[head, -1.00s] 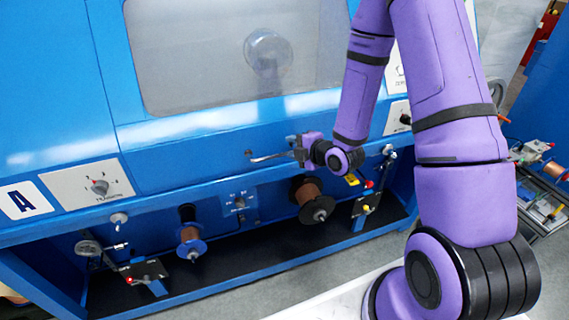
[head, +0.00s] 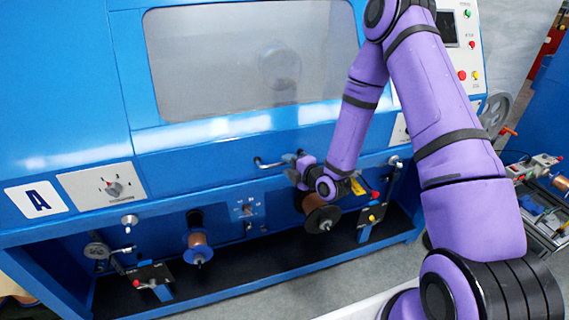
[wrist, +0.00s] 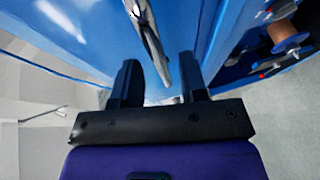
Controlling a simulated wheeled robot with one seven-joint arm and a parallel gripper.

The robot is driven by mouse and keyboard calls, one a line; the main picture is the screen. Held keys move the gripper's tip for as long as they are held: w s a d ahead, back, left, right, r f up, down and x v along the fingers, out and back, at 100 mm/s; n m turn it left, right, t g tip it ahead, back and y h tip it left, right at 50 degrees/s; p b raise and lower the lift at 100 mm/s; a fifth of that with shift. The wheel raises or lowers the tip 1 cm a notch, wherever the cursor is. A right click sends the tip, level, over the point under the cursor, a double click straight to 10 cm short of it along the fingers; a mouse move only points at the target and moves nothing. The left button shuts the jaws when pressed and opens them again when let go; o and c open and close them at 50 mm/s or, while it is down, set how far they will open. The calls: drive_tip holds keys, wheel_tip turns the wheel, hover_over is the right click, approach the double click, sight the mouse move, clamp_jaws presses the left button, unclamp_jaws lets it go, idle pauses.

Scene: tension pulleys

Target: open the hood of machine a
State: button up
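Machine A (head: 60,100) is the blue machine that fills the head view, with an "A" label (head: 37,199) at its lower left. Its hood (head: 215,152) is a blue panel with a grey window (head: 245,60) and looks shut. A metal bar handle (head: 267,163) sits on the hood's lower front; it also shows in the wrist view (wrist: 150,40). My gripper (head: 290,160) is at the handle's right end. In the wrist view, my gripper's black fingers (wrist: 158,72) stand apart, with the bar's near end in line with the gap. Contact cannot be told.
Copper spools (head: 197,240) and (head: 321,216) stick out below the hood. A knob panel (head: 103,188) is at the left, and a control panel (head: 462,45) at the upper right. Another machine (head: 545,195) stands at the right.

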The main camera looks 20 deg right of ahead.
drive_tip(key=shift+x, duration=1.3)
drive_tip(key=shift+s, duration=0.1)
drive_tip(key=shift+c, duration=0.4)
clamp_jaws()
